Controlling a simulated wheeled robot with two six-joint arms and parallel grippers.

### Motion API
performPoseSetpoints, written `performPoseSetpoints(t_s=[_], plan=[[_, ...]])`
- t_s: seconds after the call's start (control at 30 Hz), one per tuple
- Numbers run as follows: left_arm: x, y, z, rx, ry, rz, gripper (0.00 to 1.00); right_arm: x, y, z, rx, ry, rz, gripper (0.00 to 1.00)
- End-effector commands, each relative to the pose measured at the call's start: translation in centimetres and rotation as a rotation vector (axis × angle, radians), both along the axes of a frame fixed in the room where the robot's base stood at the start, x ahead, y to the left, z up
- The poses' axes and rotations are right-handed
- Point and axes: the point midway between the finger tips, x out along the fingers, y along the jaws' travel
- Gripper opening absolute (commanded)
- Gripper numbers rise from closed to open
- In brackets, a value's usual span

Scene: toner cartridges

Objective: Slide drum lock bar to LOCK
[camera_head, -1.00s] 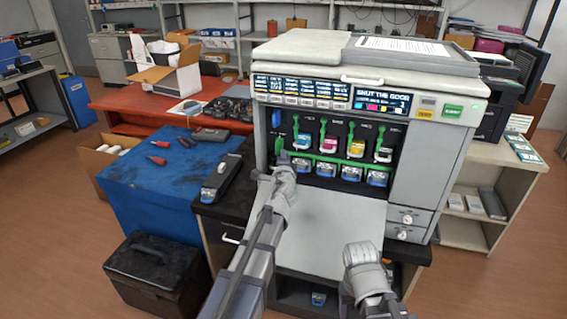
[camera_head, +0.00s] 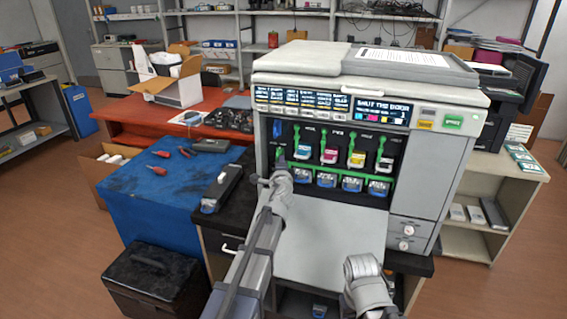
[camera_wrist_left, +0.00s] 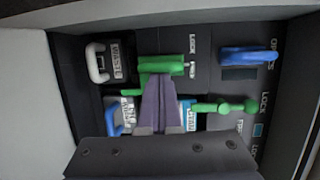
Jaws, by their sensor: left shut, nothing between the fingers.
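The printer (camera_head: 420,180) stands open at the front, with a green drum lock bar (camera_head: 335,167) running below the row of toner cartridges. My left gripper (camera_head: 280,163) is at the left end of this bar, and its arm hides part of the bay. In the left wrist view my left gripper (camera_wrist_left: 161,82) is shut and empty. Its tips lie against or just before a green grip piece (camera_wrist_left: 160,64), beside a printed LOCK label; contact is unclear. A green lever (camera_wrist_left: 225,107) is right of the fingers. My right gripper (camera_head: 362,265) is low before the printer, its fingers unseen.
A blue handle (camera_wrist_left: 248,57) is at upper right in the left wrist view, and a white waste handle (camera_wrist_left: 96,62) at left. The lowered front door (camera_head: 335,235) lies below the bay. A blue-covered table (camera_head: 150,195) stands left.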

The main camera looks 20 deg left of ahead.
Motion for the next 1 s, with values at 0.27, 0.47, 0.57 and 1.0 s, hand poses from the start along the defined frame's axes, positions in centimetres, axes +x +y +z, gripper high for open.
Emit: performPoseSetpoints(t_s=[0.27,0.47,0.57,1.0], plan=[[0.0,0.9,0.0,0.0,0.0,0.001,0.0,0.0,0.0,0.0,0.0,0.0,0.0,0.61],[0.1,1.4,0.0,0.0,0.0,0.0,0.0,0.0,0.0,0.0,0.0,0.0,0.0,0.61],[0.1,1.7,0.0,0.0,0.0,0.001,0.0,0.0,0.0,0.0,0.0,0.0,0.0,0.61],[-3.1,1.1,0.0,0.0,-0.001,-0.001,0.0,0.0,0.0,0.0,0.0,0.0,0.0,0.61]])
